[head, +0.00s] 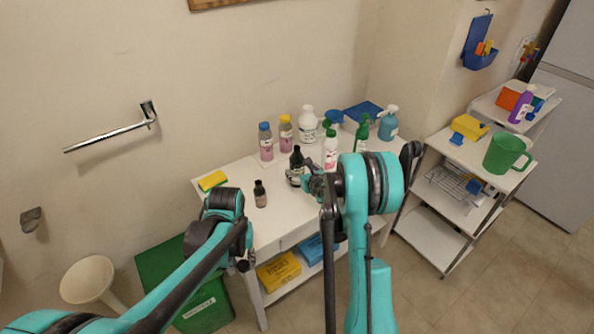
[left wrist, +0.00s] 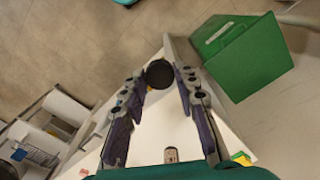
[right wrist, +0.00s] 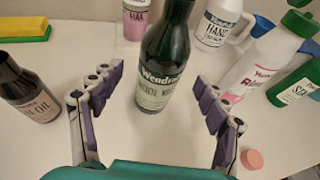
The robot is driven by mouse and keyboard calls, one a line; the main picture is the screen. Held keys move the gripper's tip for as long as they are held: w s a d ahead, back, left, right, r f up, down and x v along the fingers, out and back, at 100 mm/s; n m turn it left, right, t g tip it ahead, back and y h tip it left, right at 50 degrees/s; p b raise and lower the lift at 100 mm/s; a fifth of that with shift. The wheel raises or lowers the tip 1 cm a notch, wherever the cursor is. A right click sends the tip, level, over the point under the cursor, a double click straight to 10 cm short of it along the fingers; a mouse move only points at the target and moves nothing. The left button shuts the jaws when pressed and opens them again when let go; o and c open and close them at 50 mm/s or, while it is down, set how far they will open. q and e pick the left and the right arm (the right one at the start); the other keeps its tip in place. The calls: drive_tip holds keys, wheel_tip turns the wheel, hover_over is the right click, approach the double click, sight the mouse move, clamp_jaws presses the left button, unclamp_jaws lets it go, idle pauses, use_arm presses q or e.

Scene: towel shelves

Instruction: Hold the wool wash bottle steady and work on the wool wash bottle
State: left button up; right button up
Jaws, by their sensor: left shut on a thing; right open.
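The wool wash bottle (right wrist: 163,75) is dark green with a pale label and stands upright on the white table; its top is cut off in the right wrist view. In the head view it is a dark bottle (head: 297,160) near the table's middle. My right gripper (right wrist: 158,88) is open, one finger on each side of the bottle with gaps to both; it also shows in the head view (head: 309,180). My left gripper (left wrist: 160,78) is shut on a dark round thing (left wrist: 159,73) over the table's front edge. What this is cannot be told.
A small brown oil bottle (right wrist: 28,90) stands left of the wool wash bottle. Several other bottles stand behind and to the right, including a white handled one (right wrist: 222,22) and a green one (right wrist: 297,82). A pink round piece (right wrist: 252,159) lies front right. A sponge (head: 212,181) lies at left.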

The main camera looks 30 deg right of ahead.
sight(297, 147)
use_arm(q)
drive_tip(key=shift+f+b, duration=0.85)
use_arm(e)
drive_tip(key=x, duration=0.2)
drive_tip(key=f+x, duration=0.1)
drive_tip(key=x, duration=0.1)
drive_tip(key=shift+w+d+f, duration=0.1)
drive_tip(key=shift+w+f, duration=0.05)
drive_tip(key=shift+w, duration=0.25)
